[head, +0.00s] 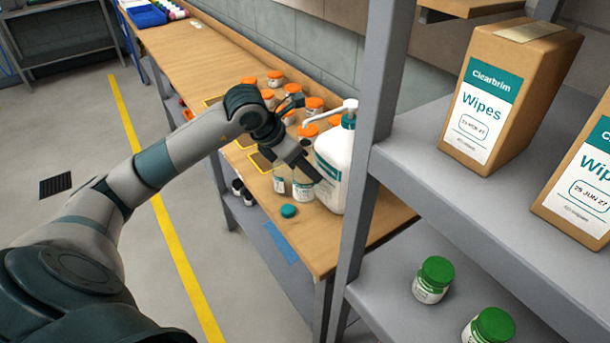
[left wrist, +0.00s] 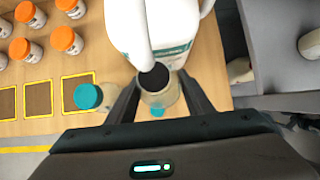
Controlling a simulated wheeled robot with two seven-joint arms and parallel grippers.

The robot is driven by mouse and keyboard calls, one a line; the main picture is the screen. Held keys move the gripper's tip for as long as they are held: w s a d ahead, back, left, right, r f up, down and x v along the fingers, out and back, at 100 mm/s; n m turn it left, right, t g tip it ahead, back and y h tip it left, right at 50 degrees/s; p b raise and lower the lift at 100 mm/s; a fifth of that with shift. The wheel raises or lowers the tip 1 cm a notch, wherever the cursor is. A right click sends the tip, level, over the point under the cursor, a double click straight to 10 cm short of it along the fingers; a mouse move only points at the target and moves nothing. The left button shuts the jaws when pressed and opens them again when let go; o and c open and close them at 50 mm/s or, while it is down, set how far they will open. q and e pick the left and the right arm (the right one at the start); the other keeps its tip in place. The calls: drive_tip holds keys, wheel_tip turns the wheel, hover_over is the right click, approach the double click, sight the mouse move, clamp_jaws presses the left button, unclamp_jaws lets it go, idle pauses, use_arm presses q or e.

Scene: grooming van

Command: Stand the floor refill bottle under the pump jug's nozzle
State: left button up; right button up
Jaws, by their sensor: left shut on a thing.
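My left gripper (head: 306,172) is shut on a clear, uncapped refill bottle (head: 302,190) with a pale label, beside the white pump jug (head: 330,180). The bottle also shows between the fingers in the left wrist view (left wrist: 160,99). It looks upright; I cannot tell if its base touches the bench. The jug's white nozzle (head: 325,113) points left in the head view. In the left wrist view the nozzle (left wrist: 141,38) reaches over or very near the bottle's dark mouth; the height gap is unclear. My right gripper is not in view.
A teal-capped clear bottle (left wrist: 88,97) stands close to the left finger. A teal cap (head: 289,211) lies near the bench edge. Several orange-capped bottles (head: 275,79) stand behind. A grey shelf post (head: 372,130) rises close beside the jug. Yellow-framed squares mark the bench (left wrist: 38,98).

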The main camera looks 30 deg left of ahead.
sight(305, 181)
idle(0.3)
use_arm(q)
drive_tip(key=shift+f+p, duration=0.9)
drive_tip(key=shift+f, duration=1.1)
drive_tip(key=shift+f+b, duration=0.3)
drive_tip(key=shift+b, duration=0.05)
drive_tip(key=shift+f, duration=0.1)
